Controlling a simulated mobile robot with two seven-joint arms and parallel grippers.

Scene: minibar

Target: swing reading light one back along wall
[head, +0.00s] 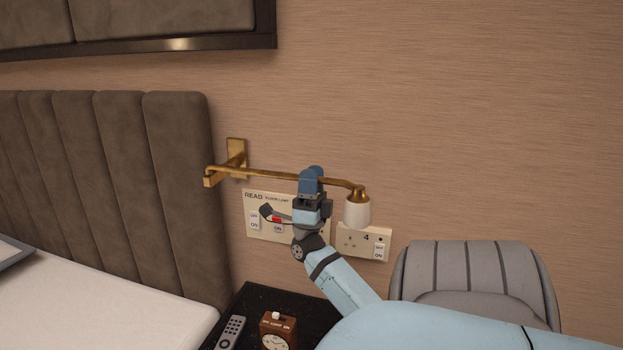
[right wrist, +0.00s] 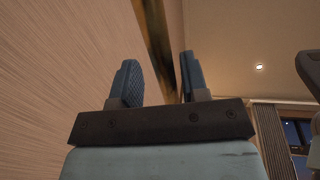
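The reading light is a brass swing arm (head: 270,175) on a brass wall bracket (head: 237,158), with a white shade (head: 357,213) hanging at its right end. The arm runs to the right in front of the wall. My right gripper (head: 312,177) is at the brass arm, a little left of the shade. In the right wrist view its two fingers (right wrist: 158,80) stand apart, with the brass arm (right wrist: 156,45) in the space between them and a gap beside it. Contact is not clear. My left gripper is not in view.
Switch panels (head: 258,228) and a socket plate (head: 352,243) are on the wall below the light. A dark nightstand (head: 252,302) holds a remote (head: 231,331) and a small clock (head: 278,328). A padded headboard (head: 130,180) is left; a grey chair (head: 475,275) is right.

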